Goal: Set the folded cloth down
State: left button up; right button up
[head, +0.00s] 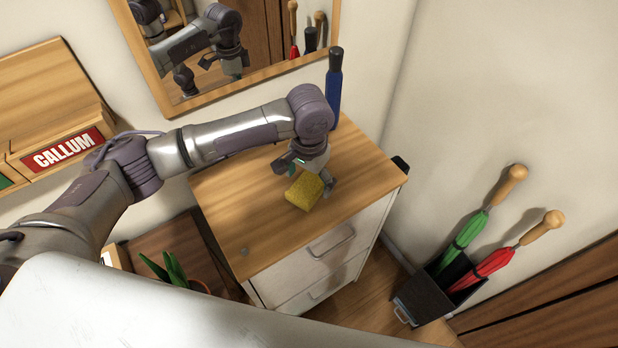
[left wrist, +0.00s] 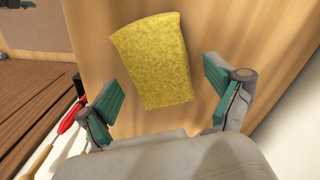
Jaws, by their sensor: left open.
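The yellow folded cloth (head: 304,191) lies on the wooden top of a white drawer cabinet (head: 255,210), near its front edge. In the left wrist view the cloth (left wrist: 153,60) lies flat on the wood, beyond the fingertips. My left gripper (head: 308,176) is just behind and above the cloth. I cannot tell the exact gap between fingers and cloth. My right gripper is in neither view.
A blue bottle-like object (head: 334,80) stands behind my left arm. A mirror (head: 240,50) hangs on the back wall. A black stand (head: 430,292) with green and red umbrellas is to the right.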

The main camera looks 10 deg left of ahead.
aim_at(310, 183)
pick_arm(q)
notch_tip(310, 183, up, 12)
jog(key=b, duration=0.2)
jog(key=shift+d, duration=0.1)
dwell(0.7)
